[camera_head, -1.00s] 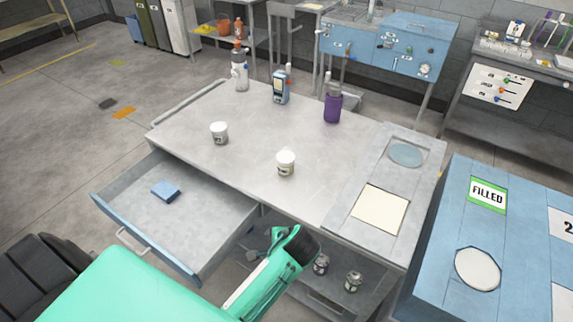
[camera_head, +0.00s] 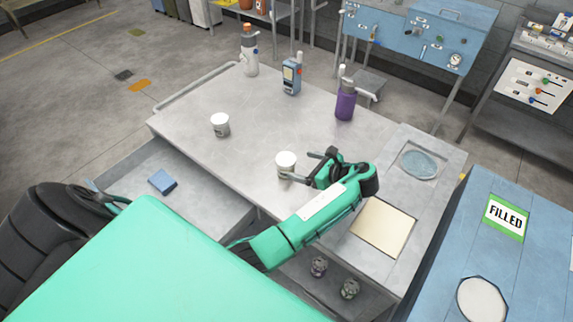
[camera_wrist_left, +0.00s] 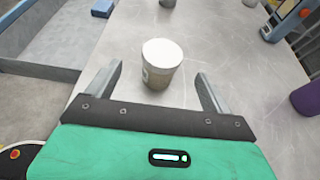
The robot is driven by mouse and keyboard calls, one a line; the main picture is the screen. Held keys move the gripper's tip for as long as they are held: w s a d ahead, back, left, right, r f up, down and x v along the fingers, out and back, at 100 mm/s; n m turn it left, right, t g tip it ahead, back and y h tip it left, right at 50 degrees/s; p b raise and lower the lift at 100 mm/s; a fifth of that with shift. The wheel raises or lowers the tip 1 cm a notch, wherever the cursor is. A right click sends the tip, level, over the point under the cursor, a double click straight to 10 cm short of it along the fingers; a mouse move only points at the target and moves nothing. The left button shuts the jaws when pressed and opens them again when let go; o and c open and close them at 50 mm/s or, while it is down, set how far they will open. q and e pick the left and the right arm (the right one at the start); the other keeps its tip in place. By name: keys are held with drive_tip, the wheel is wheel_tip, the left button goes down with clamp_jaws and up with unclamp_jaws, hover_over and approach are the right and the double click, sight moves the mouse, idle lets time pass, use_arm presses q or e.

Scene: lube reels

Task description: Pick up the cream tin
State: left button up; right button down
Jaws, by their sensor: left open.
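The cream tin (camera_head: 286,161) stands upright on the grey workbench, a small tub with a pale lid. My left gripper (camera_head: 297,167) is open at bench height just right of it, with its fingers pointing toward the tin. In the left wrist view the cream tin (camera_wrist_left: 160,63) sits between and slightly beyond the open fingertips (camera_wrist_left: 159,72). I cannot tell whether a finger touches it. A similar white tub (camera_head: 220,124) stands farther left on the bench.
A purple bottle (camera_head: 345,103), a blue handheld device (camera_head: 291,78) and a white bottle with an orange top (camera_head: 249,55) stand toward the back. An open drawer (camera_head: 225,207) with a blue block (camera_head: 162,181) juts out in front. The bench between the tubs is clear.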

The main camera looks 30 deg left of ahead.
sight(288, 160)
use_arm(q)
drive_tip(key=shift+w+x, duration=0.25)
drive_tip(key=shift+x, duration=1)
drive_tip(key=shift+p+x, duration=0.8)
drive_tip(key=shift+x, duration=0.15)
drive_tip(key=p+x, duration=0.1)
drive_tip(key=x, duration=0.2)
drive_tip(key=shift+a, duration=0.2)
drive_tip(key=shift+a+f, duration=0.1)
drive_tip(key=shift+a, duration=0.05)
drive_tip(key=c, duration=1.2)
use_arm(e)
drive_tip(key=w+r, duration=0.2)
drive_tip(key=r, duration=0.1)
drive_tip(key=shift+w+a+r, duration=0.1)
drive_tip(key=shift+w, duration=0.25)
use_arm(q)
drive_tip(key=shift+o, duration=0.2)
